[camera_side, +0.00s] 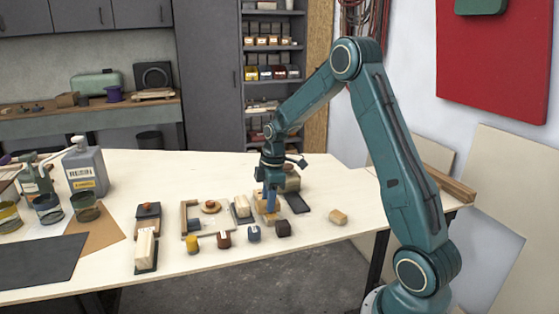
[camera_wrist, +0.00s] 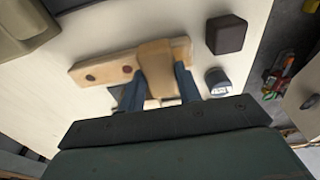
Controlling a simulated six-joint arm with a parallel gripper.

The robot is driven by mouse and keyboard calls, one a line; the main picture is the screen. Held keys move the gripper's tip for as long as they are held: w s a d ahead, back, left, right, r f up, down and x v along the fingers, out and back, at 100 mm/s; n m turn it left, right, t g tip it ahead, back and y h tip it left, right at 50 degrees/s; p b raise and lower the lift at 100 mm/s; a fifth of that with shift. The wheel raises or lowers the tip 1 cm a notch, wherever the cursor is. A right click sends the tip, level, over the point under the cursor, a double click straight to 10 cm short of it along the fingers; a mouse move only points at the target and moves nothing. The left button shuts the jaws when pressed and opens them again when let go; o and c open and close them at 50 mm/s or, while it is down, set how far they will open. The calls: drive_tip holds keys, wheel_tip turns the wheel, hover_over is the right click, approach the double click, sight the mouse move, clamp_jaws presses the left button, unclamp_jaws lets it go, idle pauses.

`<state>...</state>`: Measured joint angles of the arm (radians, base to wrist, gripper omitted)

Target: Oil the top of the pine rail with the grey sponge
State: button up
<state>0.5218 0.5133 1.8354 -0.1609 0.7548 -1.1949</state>
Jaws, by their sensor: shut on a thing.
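My gripper (camera_wrist: 158,92) has blue fingers closed on a tan, rounded block (camera_wrist: 158,68). In the side view my gripper (camera_side: 270,206) points down at the middle right of the bench. A pale wooden strip (camera_wrist: 105,68) with dark round spots, which looks like the pine rail, lies under the tan block in the wrist view. The block covers part of its top; I cannot tell whether they touch. In the side view the strip is mostly hidden by my gripper. The held block looks tan, and I cannot pick out a grey sponge.
A dark block (camera_wrist: 226,34) and a small blue-grey pot (camera_wrist: 218,80) stand close to the strip. Several small blocks and wooden pieces stand left of my gripper, with jars and a grey can (camera_side: 86,170) farther left.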

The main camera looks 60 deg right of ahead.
drive_tip(key=shift+w+d, duration=4.3)
drive_tip(key=shift+d, duration=0.05)
drive_tip(key=shift+w+d, duration=0.2)
wheel_tip(320, 180, up, 8)
drive_tip(key=shift+s+a, duration=0.1)
